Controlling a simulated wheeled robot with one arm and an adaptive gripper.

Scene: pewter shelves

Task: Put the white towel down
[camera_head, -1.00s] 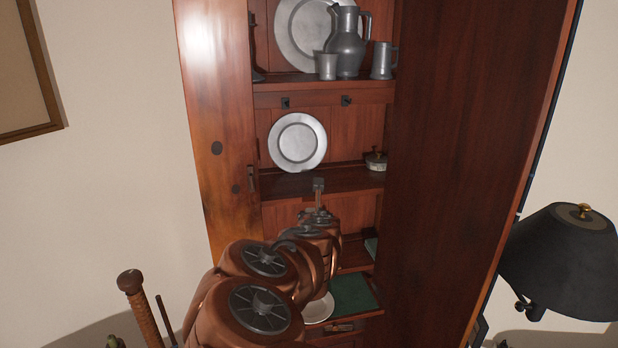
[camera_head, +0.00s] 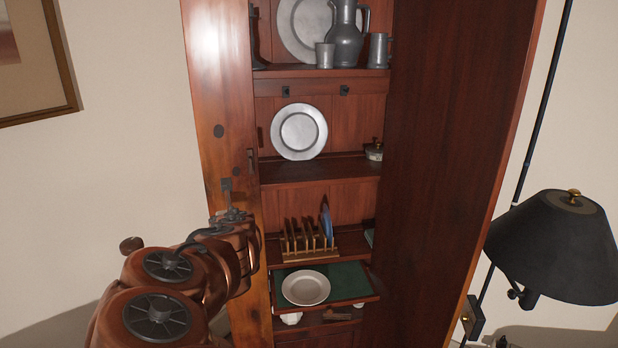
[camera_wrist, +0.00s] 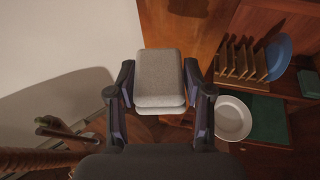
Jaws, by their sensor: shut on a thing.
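The white towel (camera_wrist: 159,75) is a folded, pale grey-white pad with rounded corners in the wrist view. My gripper (camera_wrist: 159,88) is shut on it, with one dark finger at each side. The towel is held in front of the open cabinet door's wooden edge and the wall. In the head view my copper-coloured arm reaches in from the lower left, in front of the left door. The towel cannot be made out in that view, hidden by the arm.
A white plate (camera_head: 306,288) lies on a green-lined pull-out board (camera_head: 350,280). Above it stand a wooden rack (camera_head: 305,240) and a blue plate (camera_head: 327,224). Pewter ware fills the upper shelves. A black lamp (camera_head: 560,245) stands at the right.

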